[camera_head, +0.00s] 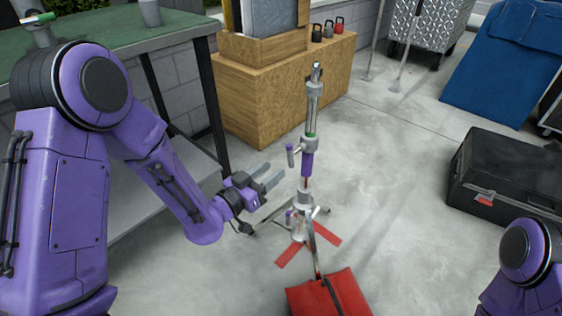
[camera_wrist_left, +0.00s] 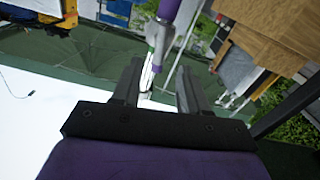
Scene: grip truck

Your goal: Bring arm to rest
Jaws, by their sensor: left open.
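My left gripper (camera_head: 272,177) is in the middle of the head view, its fingers pointing right toward a silver upright stand (camera_head: 313,100). The fingers are apart with nothing between them, and a gap shows between them and the stand. In the left wrist view my left gripper (camera_wrist_left: 160,88) shows two dark, spread fingers. The purple and silver stand (camera_wrist_left: 165,25) shows beyond the fingertips there. My right arm shows only as a purple joint at the lower right of the head view; its gripper is out of the picture.
A green-topped table (camera_head: 125,32) stands at the back left, near my left arm. A wooden box (camera_head: 270,100) is behind the stand. A red sandbag (camera_head: 335,295) lies at the stand's base. A black case (camera_head: 505,175) sits at right. Floor between stand and case is clear.

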